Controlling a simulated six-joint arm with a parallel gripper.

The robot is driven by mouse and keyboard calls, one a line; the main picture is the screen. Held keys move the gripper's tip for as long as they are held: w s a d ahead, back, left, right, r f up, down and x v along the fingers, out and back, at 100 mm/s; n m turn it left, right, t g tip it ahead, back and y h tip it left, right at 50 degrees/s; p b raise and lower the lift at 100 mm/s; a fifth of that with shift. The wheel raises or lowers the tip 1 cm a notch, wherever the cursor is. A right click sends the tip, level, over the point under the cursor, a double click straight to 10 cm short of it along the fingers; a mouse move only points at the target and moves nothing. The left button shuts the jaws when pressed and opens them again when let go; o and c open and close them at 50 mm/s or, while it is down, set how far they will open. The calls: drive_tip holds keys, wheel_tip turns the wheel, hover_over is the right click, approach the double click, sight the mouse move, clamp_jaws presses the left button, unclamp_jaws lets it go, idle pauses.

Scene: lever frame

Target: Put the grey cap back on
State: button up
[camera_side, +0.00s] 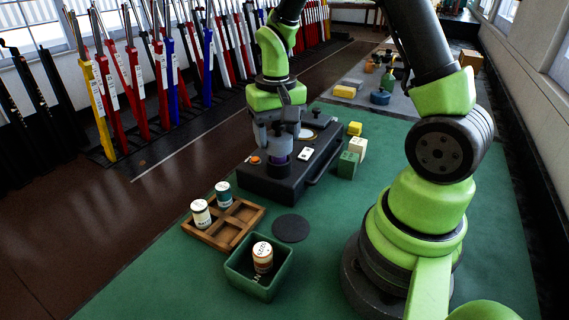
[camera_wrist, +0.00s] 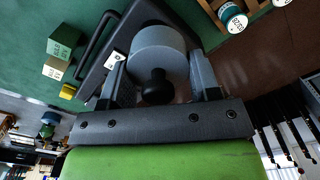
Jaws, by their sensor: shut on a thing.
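My gripper (camera_side: 278,140) is over the black box (camera_side: 262,186), pointing down. In the wrist view its fingers (camera_wrist: 160,65) are shut on the sides of the round grey cap (camera_wrist: 158,45), which has a black knob (camera_wrist: 156,88) facing the wrist. In the side view the cap is mostly hidden between the fingers. A purple band (camera_side: 278,157) shows right below the fingers, above the top of the box. I cannot tell whether the cap touches what is beneath it. The box top carries an orange button (camera_side: 255,159) and a white switch plate (camera_side: 305,153).
A wooden tray (camera_side: 240,238) holds two labelled cylinders. A green bin (camera_side: 247,286) holds another labelled cylinder (camera_side: 263,257). A dark disc (camera_side: 291,228) lies on the green mat. Green (camera_side: 347,165), cream (camera_side: 357,149) and yellow (camera_side: 354,129) blocks stand right of the box. Levers line the back.

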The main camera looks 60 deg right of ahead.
sight(278, 142)
drive_tip(key=shift+m, duration=0.7)
drive_tip(key=d+r, duration=0.1)
drive_tip(key=w+d+r, duration=0.1)
drive_tip(key=d, duration=0.1)
drive_tip(key=shift+w+r, duration=0.15)
drive_tip(key=shift+w, duration=0.15)
drive_tip(key=shift+f, duration=3.1)
drive_tip(key=shift+f, duration=0.2)
drive_tip(key=o, duration=1.2)
drive_tip(key=shift+o, duration=0.2)
drive_tip(key=shift+r, duration=0.1)
drive_tip(key=shift+r, duration=3.45)
drive_tip(key=shift+c, duration=0.2)
